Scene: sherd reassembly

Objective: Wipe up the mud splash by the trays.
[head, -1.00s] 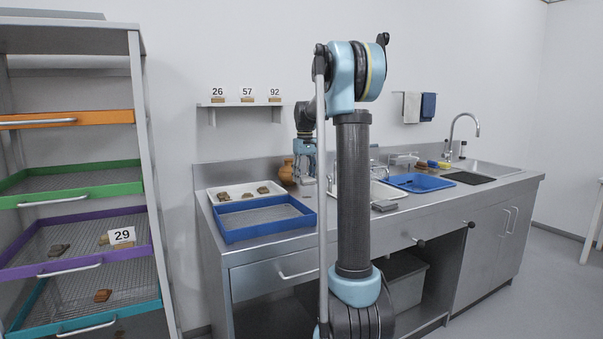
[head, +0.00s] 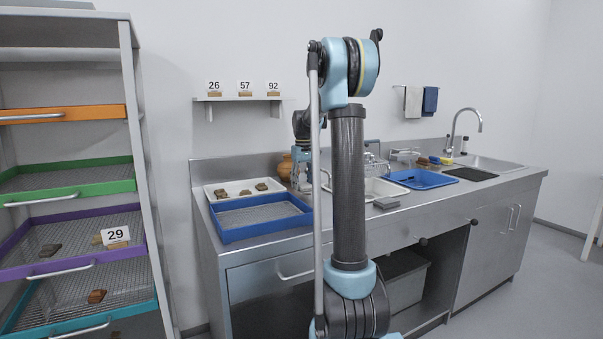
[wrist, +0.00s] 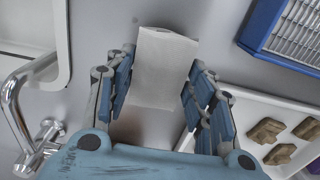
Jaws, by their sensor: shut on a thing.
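My gripper (wrist: 157,88) is shut on a pale, cloth-like piece (wrist: 167,55), which sits between the fingers in the wrist view. In the head view my gripper (head: 302,172) is low over the counter, right of the trays and partly behind my own arm. The blue mesh tray (head: 262,234) is at the counter's front left; it also shows in the wrist view (wrist: 254,28). The white tray (head: 212,188) behind it holds sherds, and its edge is close to my fingers in the wrist view (wrist: 232,101). I cannot make out the mud splash clearly; the held piece may hide it.
A clay pot (head: 285,167) stands behind the white tray. A metal tap (wrist: 14,110) and basin rim (wrist: 67,40) are left of my gripper in the wrist view. A drawer rack (head: 143,180) stands at left.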

